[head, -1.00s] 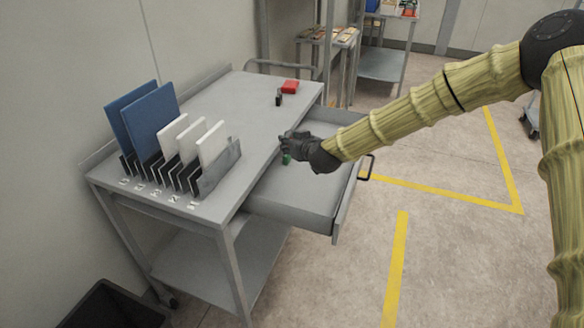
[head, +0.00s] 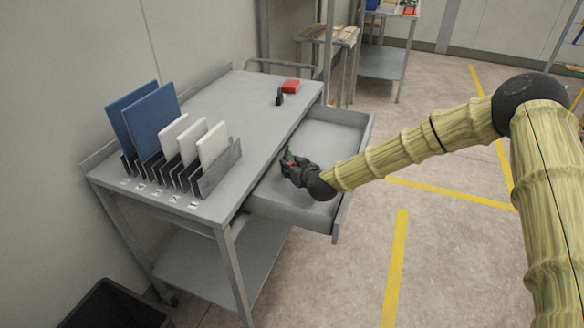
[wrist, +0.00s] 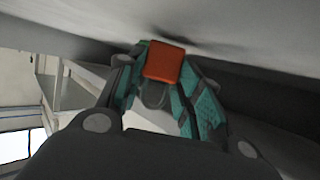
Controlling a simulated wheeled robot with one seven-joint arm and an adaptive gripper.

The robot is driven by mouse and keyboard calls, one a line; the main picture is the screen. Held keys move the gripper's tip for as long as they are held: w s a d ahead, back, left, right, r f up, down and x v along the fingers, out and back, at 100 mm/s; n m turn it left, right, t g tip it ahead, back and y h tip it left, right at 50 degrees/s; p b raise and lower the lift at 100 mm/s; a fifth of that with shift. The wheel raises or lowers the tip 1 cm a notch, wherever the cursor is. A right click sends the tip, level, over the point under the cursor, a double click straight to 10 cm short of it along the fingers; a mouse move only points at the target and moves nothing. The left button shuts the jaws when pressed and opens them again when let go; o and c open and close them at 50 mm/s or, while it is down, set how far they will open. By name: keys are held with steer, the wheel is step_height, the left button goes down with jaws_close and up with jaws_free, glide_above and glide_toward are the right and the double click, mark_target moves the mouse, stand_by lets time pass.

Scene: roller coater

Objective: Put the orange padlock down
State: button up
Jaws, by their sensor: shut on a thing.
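The orange padlock (wrist: 163,62) shows in the wrist view as an orange-red block between the green fingertips. My gripper (wrist: 160,85) is shut on it. A grey surface with a dark shadow lies close by the padlock in that view; I cannot tell whether they touch. In the head view my gripper (head: 287,158) is over the left part of the open drawer (head: 327,138), by the cart top's edge. The padlock is too small there to make out clearly.
The grey cart top (head: 235,112) holds a rack (head: 220,170) with blue and white panels, a black item (head: 280,97) and a red item (head: 290,87). The drawer floor around my gripper looks empty. A dark bin (head: 115,305) stands at lower left.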

steer(key=shift+f, duration=0.25)
steer(key=shift+f, duration=0.1)
steer(key=o, duration=1.1)
steer(key=shift+s, duration=0.1)
steer(key=shift+b+v, duration=0.55)
steer(key=shift+v, duration=3.15)
